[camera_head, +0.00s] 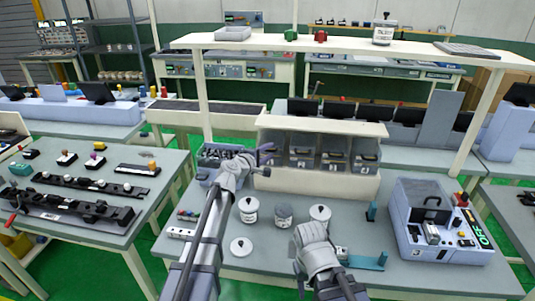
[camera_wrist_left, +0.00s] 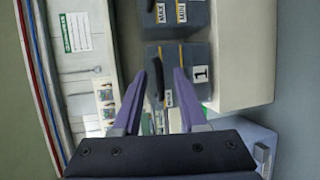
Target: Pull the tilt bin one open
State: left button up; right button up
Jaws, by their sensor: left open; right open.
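Tilt bin one is a dark grey bin marked "1" (camera_wrist_left: 201,74) in the left wrist view, with a dark handle on its front. In the head view it is the leftmost bin (camera_head: 276,160) of the row, partly covered by my left gripper. It looks closed. My left gripper (camera_head: 266,153) is open in front of it; in the left wrist view its purple fingers (camera_wrist_left: 168,88) stand apart near the handle, and I cannot tell whether they touch it. My right gripper (camera_head: 311,234) is low over the bench, its fingers hard to make out.
More tilt bins (camera_head: 335,157) stand to the right in the cream rack (camera_head: 320,183). White cans (camera_head: 249,208) and a grey can (camera_head: 284,214) stand on the bench between my arms. A pale case (camera_head: 432,235) sits at the right.

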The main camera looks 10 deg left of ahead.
pick_arm(q)
jog(key=shift+c, duration=0.3)
grip_shut()
dwell(1.0)
